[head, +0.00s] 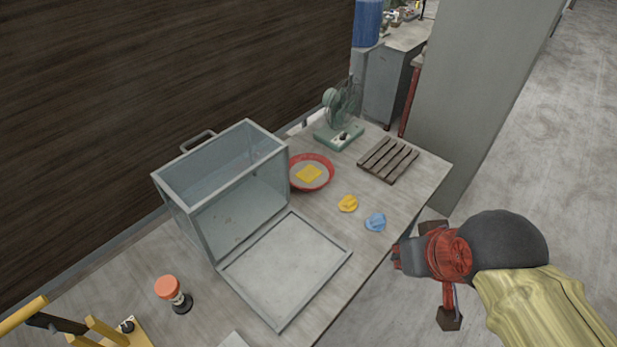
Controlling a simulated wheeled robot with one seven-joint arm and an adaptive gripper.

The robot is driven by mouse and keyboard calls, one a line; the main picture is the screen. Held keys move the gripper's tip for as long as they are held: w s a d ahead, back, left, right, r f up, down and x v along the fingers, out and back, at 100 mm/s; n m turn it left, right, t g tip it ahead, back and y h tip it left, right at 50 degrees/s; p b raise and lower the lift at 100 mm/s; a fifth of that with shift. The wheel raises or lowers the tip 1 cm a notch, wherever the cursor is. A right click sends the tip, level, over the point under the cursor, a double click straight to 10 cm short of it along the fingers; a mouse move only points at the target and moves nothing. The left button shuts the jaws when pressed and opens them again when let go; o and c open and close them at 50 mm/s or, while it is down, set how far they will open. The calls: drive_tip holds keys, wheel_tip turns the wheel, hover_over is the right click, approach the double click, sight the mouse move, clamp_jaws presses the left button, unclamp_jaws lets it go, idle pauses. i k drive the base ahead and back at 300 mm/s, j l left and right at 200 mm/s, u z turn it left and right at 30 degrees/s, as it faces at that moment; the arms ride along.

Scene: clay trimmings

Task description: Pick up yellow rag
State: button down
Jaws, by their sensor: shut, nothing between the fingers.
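A small crumpled yellow rag (347,203) lies on the table in the head view, between the red bowl and a similar crumpled blue cloth (375,222). A flat yellow square (309,174) lies inside the red bowl (327,166); I cannot tell what it is made of. My gripper (397,257) is at the right, just off the table's front edge, to the right of and nearer than the rag. It is shut and empty, apart from both cloths.
A clear-sided box (228,200) stands at the left with its door panel (285,265) lowered onto the table (415,195). A green fan (338,125) and a wooden slatted rack (387,160) stand behind.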

sight(349, 203)
drive_tip(key=i+l+u, duration=0.15)
drive_tip(key=u, duration=0.3)
drive_tip(key=i+l+u, duration=0.25)
drive_tip(key=u, duration=0.2)
drive_tip(key=i+l+u, duration=0.15)
drive_tip(key=u, duration=0.3)
drive_tip(key=l, duration=0.1)
